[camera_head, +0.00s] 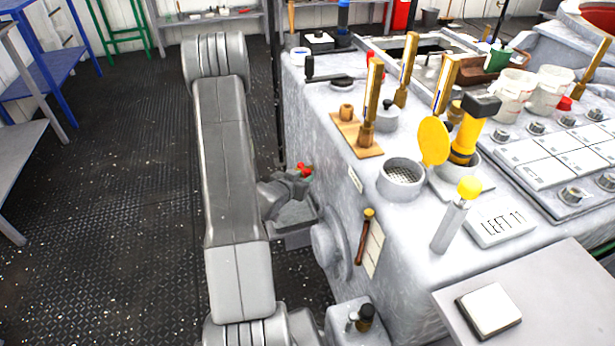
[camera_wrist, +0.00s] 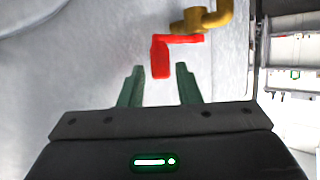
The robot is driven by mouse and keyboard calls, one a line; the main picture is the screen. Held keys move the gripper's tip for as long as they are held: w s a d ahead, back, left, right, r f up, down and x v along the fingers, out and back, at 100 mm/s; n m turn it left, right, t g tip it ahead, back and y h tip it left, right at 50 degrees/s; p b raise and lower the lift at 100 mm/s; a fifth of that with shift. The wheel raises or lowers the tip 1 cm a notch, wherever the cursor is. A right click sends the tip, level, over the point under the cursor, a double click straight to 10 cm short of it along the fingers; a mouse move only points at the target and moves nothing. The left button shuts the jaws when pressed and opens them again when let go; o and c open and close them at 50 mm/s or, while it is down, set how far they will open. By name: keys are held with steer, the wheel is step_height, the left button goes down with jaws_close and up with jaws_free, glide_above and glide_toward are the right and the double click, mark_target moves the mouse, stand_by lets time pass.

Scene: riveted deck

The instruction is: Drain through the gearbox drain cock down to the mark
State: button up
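The drain cock shows in the wrist view as a brass elbow pipe (camera_wrist: 205,18) with a red lever handle (camera_wrist: 160,58), set against a pale grey wall. My gripper (camera_wrist: 158,85) is open there, its two green fingers apart, with the lower end of the red handle lying between the fingertips in the picture. I cannot tell whether they touch. In the head view the red handle (camera_head: 305,170) shows at the side of the grey machine, beside my gripper (camera_head: 290,185). Brass upright gauges (camera_head: 370,100) stand on the machine top; a level mark is too small to read.
A round grey flange (camera_head: 328,250) bulges from the machine side nearby. Cups, a yellow-topped post (camera_head: 468,188) and a panel crowd the top. Dark floor at left is open.

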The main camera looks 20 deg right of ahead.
mark_target(305, 176)
steer(key=shift+x, duration=2.1)
steer(key=shift+c, duration=0.4)
jaws_close()
steer(key=shift+a+f+b, duration=0.1)
steer(key=shift+a+b, duration=0.15)
steer(key=shift+b, duration=0.05)
steer(key=shift+w+a, duration=0.25)
steer(key=shift+a, duration=0.35)
steer(key=shift+w+a, duration=0.3)
steer(key=shift+a, duration=0.35)
steer(key=shift+w+a, duration=0.25)
steer(key=shift+a, duration=0.35)
